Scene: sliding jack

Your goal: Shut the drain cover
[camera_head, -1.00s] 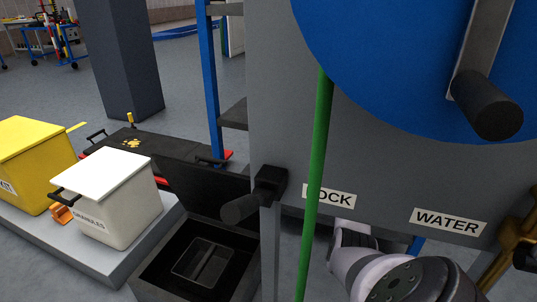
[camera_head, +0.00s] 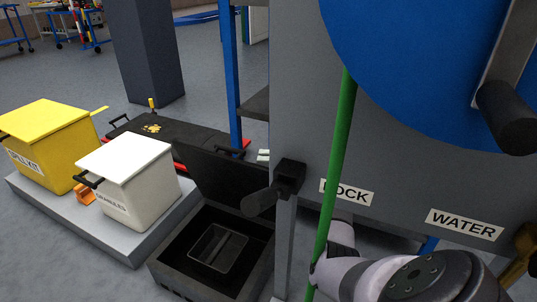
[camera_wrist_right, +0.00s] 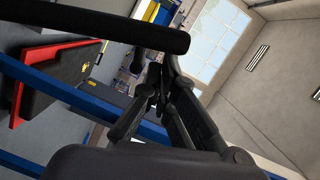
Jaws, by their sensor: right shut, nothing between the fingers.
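No part in view is marked as a drain. The one open cover I see is the black lid (camera_head: 222,172), standing raised at the back of an open black box (camera_head: 168,268) on the floor. A dark tray (camera_head: 218,248) sits inside the box. My right arm reaches under the grey cabinet, to the right of the box; its fingers are hidden in the head view. In the right wrist view my right gripper (camera_wrist_right: 150,90) is shut and empty, with a black bar (camera_wrist_right: 90,24) crossing near it. My left gripper is out of view.
The grey cabinet (camera_head: 300,120) bears a black handle (camera_head: 268,195), LOCK and WATER labels and a big blue disc (camera_head: 400,70). White (camera_head: 140,190) and yellow (camera_head: 50,140) bins stand on a low platform at left.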

